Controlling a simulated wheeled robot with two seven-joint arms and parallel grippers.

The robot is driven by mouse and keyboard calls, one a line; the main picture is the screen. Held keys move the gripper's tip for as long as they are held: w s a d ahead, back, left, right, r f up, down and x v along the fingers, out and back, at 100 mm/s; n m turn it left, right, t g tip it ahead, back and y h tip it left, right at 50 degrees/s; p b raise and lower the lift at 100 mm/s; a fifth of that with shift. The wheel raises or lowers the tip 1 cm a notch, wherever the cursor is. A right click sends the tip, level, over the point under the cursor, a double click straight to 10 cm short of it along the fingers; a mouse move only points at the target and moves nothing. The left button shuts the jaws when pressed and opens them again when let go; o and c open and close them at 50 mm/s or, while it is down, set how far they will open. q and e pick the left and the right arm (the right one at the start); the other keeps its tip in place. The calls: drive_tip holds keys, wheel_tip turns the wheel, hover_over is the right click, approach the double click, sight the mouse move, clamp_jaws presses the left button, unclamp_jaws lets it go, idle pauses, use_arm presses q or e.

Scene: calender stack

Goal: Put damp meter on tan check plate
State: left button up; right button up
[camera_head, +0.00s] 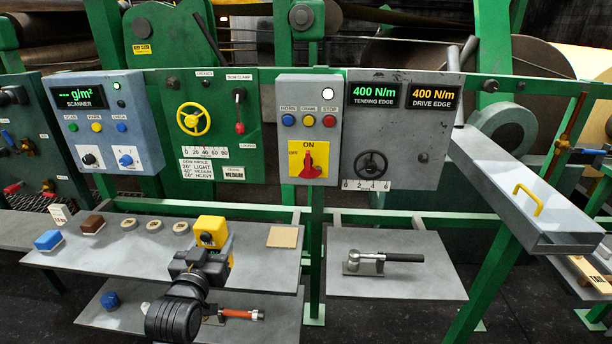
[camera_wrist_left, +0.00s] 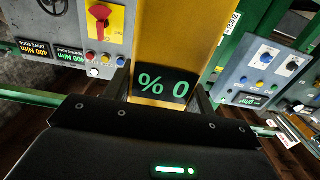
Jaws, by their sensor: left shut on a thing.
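The yellow damp meter (camera_head: 211,226) is held upright in my left gripper (camera_head: 208,250), above the grey left shelf. In the left wrist view its yellow body (camera_wrist_left: 160,45) fills the space between the fingers, and its dark display (camera_wrist_left: 163,85) shows a green "% 0". The tan check plate (camera_head: 284,237) lies flat on the same shelf, to the right of the meter and apart from it. My right gripper is not in view.
A green post (camera_head: 316,260) stands right of the plate. A black-handled tool (camera_head: 385,257) lies on the right shelf. Control panels rise behind.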

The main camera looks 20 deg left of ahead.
use_arm(q)
drive_tip(key=shift+w+d+r, duration=0.1)
drive_tip(key=shift+d, duration=0.25)
drive_tip(key=w+d+f+m+t+h, duration=0.1)
drive_tip(key=d+h, duration=0.4)
drive_tip(key=d, duration=1.3)
drive_tip(key=w+m, duration=0.1)
drive_tip(key=m, duration=0.1)
drive_tip(key=shift+f+m+h, duration=0.25)
drive_tip(key=shift+m+h, duration=0.15)
